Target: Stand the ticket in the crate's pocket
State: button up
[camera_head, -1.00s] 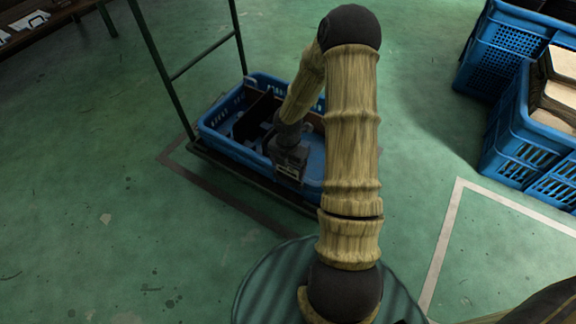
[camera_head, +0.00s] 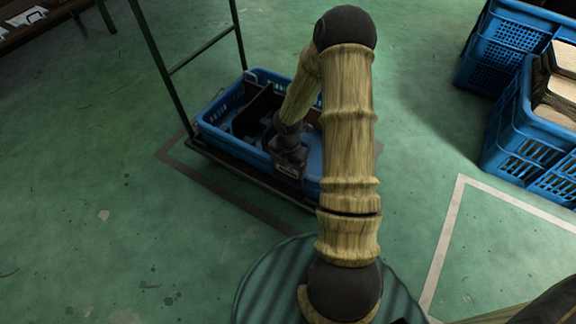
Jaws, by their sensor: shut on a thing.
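The blue crate (camera_head: 216,140) sits on a dark cart in the middle of the view, with dark dividers and contents inside its left part. My gripper (camera_head: 289,167) is at the crate's near long side, pointing down, shut on a small pale piece that I take to be the ticket (camera_head: 287,171). The ticket shows only as a small light patch at the fingertips, close to the crate's near wall. I cannot tell whether it touches the wall or a pocket there. The pocket itself cannot be made out, and my arm hides the crate's right part.
The cart's dark upright frame (camera_head: 163,75) rises at the crate's left end. Stacked blue crates (camera_head: 527,140) with tan contents stand at the right. A dark shelf (camera_head: 40,30) is at the top left. The green floor between is clear.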

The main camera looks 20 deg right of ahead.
jog(key=shift+f, duration=0.1)
jog(key=shift+f, duration=0.15)
jog(key=o, duration=0.9)
notch_tip(320, 180, up, 17)
jog(key=p, duration=1)
jog(key=shift+r, duration=0.2)
